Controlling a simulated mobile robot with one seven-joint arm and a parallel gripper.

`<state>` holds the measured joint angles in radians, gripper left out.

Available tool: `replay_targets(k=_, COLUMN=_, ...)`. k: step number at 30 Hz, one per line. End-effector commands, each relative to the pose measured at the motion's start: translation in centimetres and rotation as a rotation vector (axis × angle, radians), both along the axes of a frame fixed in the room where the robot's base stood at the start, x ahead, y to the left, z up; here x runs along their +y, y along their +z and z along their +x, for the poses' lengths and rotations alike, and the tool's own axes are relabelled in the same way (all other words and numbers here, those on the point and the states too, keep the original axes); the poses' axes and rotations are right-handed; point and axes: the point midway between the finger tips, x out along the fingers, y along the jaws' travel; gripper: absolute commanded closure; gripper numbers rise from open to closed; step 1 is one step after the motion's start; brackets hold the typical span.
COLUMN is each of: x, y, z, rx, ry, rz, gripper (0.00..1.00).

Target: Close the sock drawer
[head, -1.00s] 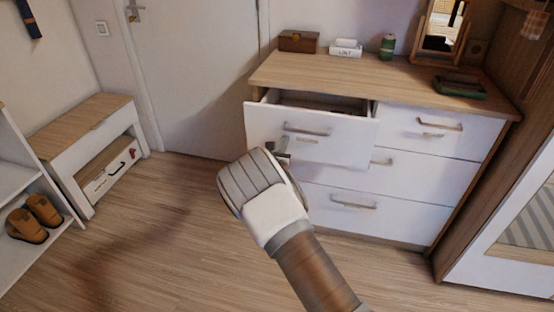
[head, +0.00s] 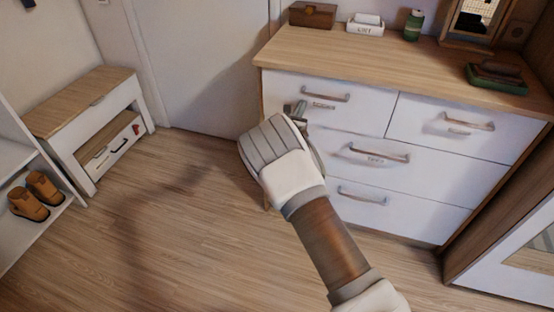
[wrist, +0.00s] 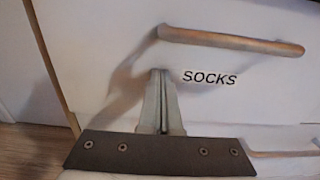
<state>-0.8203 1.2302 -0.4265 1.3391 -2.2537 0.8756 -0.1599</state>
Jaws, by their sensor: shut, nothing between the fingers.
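The sock drawer (head: 325,101) is the top left drawer of the white dresser. Its front sits flush with the dresser face in the head view. In the wrist view the drawer front (wrist: 115,45) carries a bar handle (wrist: 232,40) and a label reading "SOCKS" (wrist: 209,78). My gripper (head: 297,109) is shut and empty, at the drawer front just left of and below the handle. In the wrist view its closed fingertips (wrist: 158,74) point at the front beside the label; I cannot tell whether they touch it.
The dresser top (head: 400,62) holds a wooden box (head: 312,15), a white box (head: 365,25), a green bottle (head: 413,25), a mirror and a green tray (head: 497,76). A bench (head: 90,110) and shoes (head: 36,193) stand left. The floor (head: 190,230) between is clear.

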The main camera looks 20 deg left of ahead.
Motion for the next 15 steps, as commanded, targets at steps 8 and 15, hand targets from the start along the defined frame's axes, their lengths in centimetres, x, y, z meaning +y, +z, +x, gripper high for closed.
replay_targets(k=8, x=-0.06, y=0.07, z=0.6, rx=-0.002, ry=0.0, rz=0.0, gripper=1.0)
replay_targets(k=15, x=-0.06, y=0.32, z=0.83, rx=-0.005, ry=0.001, rz=0.001, gripper=1.0)
